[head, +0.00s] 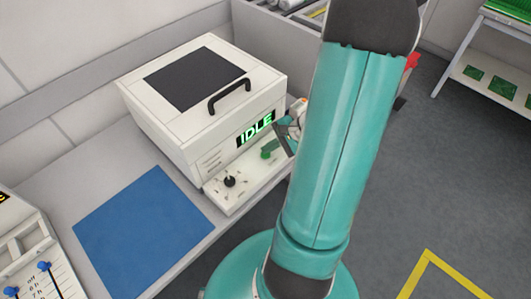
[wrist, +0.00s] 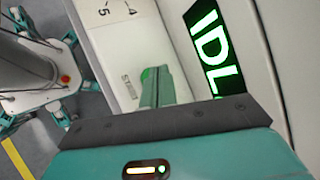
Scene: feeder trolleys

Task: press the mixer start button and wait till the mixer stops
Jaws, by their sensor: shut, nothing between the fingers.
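The mixer (head: 200,100) is a white box with a dark panel on its lid and a black handle. Its display (head: 255,128) reads IDLE in green; in the wrist view the display (wrist: 212,45) shows part of that word. The green start button (head: 265,155) is on the low front panel, and a green edge of it (wrist: 147,73) shows behind my fingers in the wrist view. My gripper (wrist: 163,72) is shut and empty, with its fingertips right at the button. Whether they touch it is hidden. In the head view my arm partly covers the gripper (head: 272,146).
A black knob (head: 229,181) with a number scale is left of the button. A blue mat (head: 145,230) lies on the grey bench. Another panel with blue knobs (head: 25,265) is at lower left. A shelf with green boards (head: 490,80) stands at upper right. Floor at right is clear.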

